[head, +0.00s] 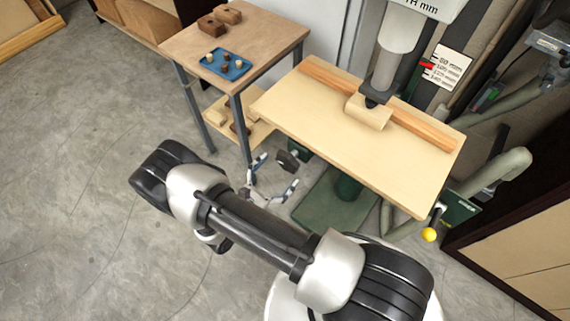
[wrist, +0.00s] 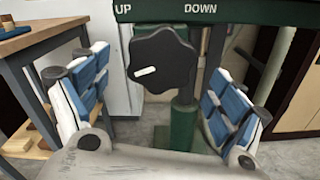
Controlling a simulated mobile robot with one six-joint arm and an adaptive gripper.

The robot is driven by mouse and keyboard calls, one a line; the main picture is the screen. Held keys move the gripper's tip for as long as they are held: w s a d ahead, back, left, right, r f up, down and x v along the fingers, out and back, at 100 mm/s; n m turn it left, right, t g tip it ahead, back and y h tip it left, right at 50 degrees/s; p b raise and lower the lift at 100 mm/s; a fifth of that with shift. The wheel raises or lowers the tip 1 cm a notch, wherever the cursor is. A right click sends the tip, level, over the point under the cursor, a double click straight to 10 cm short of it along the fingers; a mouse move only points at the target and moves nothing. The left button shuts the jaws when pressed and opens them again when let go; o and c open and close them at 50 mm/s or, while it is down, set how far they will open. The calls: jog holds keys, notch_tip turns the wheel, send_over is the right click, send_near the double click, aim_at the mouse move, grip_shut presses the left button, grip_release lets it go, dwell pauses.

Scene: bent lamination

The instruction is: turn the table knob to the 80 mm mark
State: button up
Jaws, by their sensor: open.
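The table knob (wrist: 165,58) is black and lobed with a white pointer line, under a green bar (wrist: 215,11) marked UP and DOWN. In the head view the knob (head: 288,160) shows below the wooden machine table's (head: 350,145) left front edge. My gripper (wrist: 155,100) is open, its blue-and-white fingers left and right of the knob in the wrist view; I see no contact. In the head view my gripper (head: 274,176) is just in front of the knob. The scale card (head: 449,67) has a red pointer (head: 427,65) near its upper marks; the exact reading is too small to tell.
A side table (head: 265,38) with a blue tray (head: 225,65) and wood blocks stands left of the machine. A yellow ball handle (head: 429,235) hangs at the machine table's right corner. A brown cabinet (head: 525,240) is at right. The floor at left is clear.

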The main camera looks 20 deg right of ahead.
aim_at(285, 165)
jog(key=shift+x, duration=1.8)
jog(key=shift+c, duration=0.5)
jog(key=c, duration=0.9)
